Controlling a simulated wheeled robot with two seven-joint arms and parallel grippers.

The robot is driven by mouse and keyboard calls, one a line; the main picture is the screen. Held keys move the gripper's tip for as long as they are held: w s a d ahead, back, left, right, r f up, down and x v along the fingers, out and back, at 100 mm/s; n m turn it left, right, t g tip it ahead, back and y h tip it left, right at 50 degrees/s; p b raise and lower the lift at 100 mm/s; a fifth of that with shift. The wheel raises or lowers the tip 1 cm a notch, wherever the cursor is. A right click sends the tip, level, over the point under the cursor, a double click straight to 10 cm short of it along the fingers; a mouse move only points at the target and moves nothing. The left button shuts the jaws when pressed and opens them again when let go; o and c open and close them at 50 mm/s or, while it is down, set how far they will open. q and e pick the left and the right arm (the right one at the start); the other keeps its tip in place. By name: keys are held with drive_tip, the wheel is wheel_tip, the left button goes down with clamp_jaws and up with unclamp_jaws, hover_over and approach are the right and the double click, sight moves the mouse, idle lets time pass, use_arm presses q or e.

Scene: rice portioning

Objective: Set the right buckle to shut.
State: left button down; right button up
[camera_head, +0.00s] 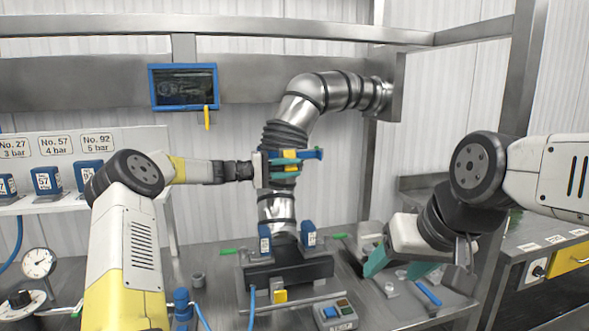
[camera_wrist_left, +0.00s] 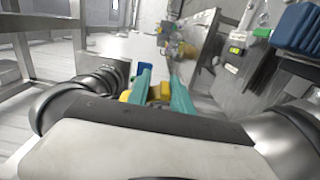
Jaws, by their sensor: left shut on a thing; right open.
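Two blue labelled blocks sit at the base of the metal pipe in the head view, a left one (camera_head: 265,238) and a right one (camera_head: 309,234). A green lever (camera_head: 340,236) sticks out beside the right block, and another (camera_head: 228,251) beside the left. I cannot tell for sure which part is the right buckle, or whether it is shut. My left gripper (camera_head: 284,162) is shut on a yellow-and-blue part (camera_head: 291,154) at the pipe's upper section; the left wrist view shows yellow (camera_wrist_left: 160,91) between its teal fingers. My right gripper (camera_head: 400,270) is open and empty, right of the base.
The bent steel pipe (camera_head: 301,108) rises to the wall. A button box (camera_head: 336,314) stands at the bench's front. A blue-framed screen (camera_head: 183,87) hangs behind. A shelf with blue numbered blocks (camera_head: 46,180) and a gauge (camera_head: 39,263) are left. Blue-handled item (camera_head: 427,293) lies right.

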use_arm(q)
drive_tip(key=c, duration=1)
unclamp_jaws()
drive_tip(key=shift+w+a+r+t, duration=0.25)
drive_tip(key=shift+w+a+t, duration=0.05)
drive_tip(key=shift+w, duration=0.05)
drive_tip(key=shift+c, duration=0.2)
drive_tip(key=shift+s+d+f, duration=0.1)
drive_tip(key=v, duration=0.7)
drive_tip(key=shift+a, duration=0.4)
drive_tip(key=shift+s, duration=0.1)
